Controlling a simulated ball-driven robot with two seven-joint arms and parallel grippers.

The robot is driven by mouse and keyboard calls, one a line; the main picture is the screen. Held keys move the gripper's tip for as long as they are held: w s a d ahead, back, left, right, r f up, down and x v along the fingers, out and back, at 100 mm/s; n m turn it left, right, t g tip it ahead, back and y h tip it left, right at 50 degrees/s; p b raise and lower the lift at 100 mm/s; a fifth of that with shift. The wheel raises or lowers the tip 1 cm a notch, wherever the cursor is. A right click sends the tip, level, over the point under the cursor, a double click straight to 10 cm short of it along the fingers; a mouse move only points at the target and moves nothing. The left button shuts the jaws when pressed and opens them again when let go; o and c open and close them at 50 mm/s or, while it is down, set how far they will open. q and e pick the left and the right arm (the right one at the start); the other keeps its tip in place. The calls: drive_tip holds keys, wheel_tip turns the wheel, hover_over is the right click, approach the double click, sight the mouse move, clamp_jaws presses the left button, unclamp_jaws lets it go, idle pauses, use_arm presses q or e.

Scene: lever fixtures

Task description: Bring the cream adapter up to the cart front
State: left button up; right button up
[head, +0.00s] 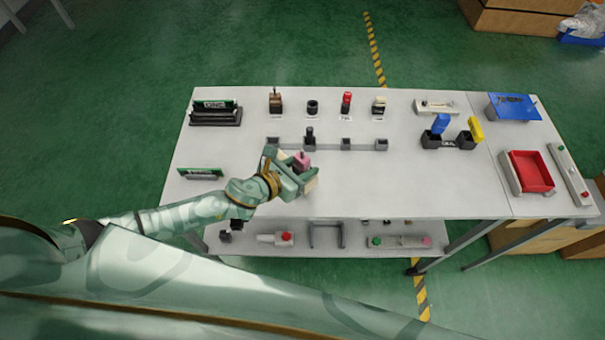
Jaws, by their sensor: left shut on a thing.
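A small cream-topped piece (380,105) with a dark lower part stands at the right end of the back row on the white cart top (430,185). My left gripper (299,172) is over the cart's front middle, well to the front left of that piece. It is shut on a pink-topped piece (302,160). A cream patch (312,184) shows beside the fingers; I cannot tell whether it belongs to the held piece. The fingers hide the lower part of what they hold. My right gripper is not in view.
Brown (276,101), black (312,107) and red (346,102) pieces stand in the back row. A grey socket rail (363,144) lies behind my gripper. Dark holders (452,140) with blue and yellow levers and a red tray (532,171) stand right. The front right top is clear.

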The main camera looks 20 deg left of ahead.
use_arm(q)
drive_tip(key=shift+w+f+b, duration=0.15)
drive_tip(key=shift+f+b, duration=1)
drive_tip(key=shift+f, duration=0.8)
drive_tip(key=o, duration=1)
drive_tip(key=shift+r, duration=0.25)
drive_tip(key=shift+s+a+r+p, duration=0.15)
drive_tip(key=shift+s+a+p, duration=0.05)
drive_tip(key=shift+s+p, duration=0.15)
drive_tip(key=p+v, duration=0.1)
drive_tip(key=v, duration=1)
drive_tip(key=shift+s+a, duration=0.1)
